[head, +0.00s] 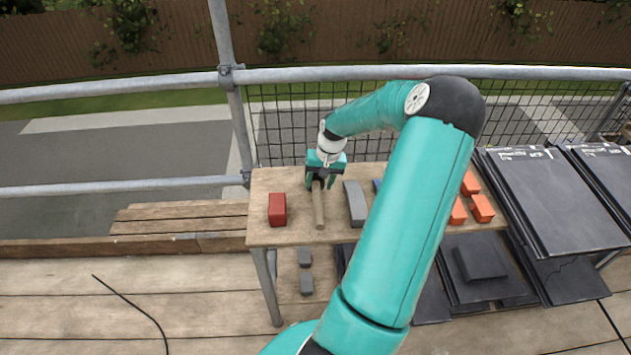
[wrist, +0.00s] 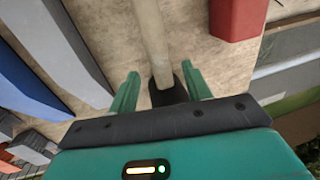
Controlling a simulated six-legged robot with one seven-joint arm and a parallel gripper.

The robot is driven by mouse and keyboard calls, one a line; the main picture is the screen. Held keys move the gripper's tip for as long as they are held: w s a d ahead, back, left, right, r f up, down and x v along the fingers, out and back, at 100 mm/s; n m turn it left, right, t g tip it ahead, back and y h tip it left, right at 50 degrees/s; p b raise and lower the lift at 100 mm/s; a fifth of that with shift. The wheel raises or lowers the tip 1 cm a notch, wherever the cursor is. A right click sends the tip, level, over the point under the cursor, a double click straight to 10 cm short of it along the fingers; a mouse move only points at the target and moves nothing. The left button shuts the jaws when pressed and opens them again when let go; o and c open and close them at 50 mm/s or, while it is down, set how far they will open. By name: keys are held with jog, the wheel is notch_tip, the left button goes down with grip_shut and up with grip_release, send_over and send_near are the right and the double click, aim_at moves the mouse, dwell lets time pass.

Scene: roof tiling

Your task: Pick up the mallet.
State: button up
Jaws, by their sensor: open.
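The mallet (head: 319,208) lies on the wooden bench, its pale wooden handle pointing towards the bench's front edge. In the wrist view the handle (wrist: 151,40) runs down between my fingers to a dark head (wrist: 168,92), which is partly hidden by my gripper's body. My gripper (head: 320,184) is above the mallet's head end, pointing down. In the wrist view my gripper (wrist: 160,90) is open, with one green finger on each side of the mallet and visible gaps to both.
On the bench (head: 290,237), a red block (head: 277,209) lies left of the mallet and a grey bar (head: 355,203) right of it. A blue piece (head: 377,185) and several orange blocks (head: 482,208) are farther right. Dark slates (head: 560,200) stand beside the bench; a railing runs behind.

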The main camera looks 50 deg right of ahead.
aim_at(317, 189)
jog(key=f, duration=0.2)
jog(key=a+f, duration=0.1)
jog(key=f, duration=0.1)
jog(key=shift+w+f, duration=0.2)
jog(key=shift+f, duration=0.05)
grip_shut()
jog(key=shift+d+r, duration=0.1)
jog(key=shift+r, duration=0.45)
notch_tip(317, 189, up, 3)
jog(key=shift+f, duration=0.2)
jog(key=s+d+r, duration=0.1)
jog(key=s+r, duration=0.8)
jog(key=s, duration=0.5)
jog(key=shift+r, duration=0.2)
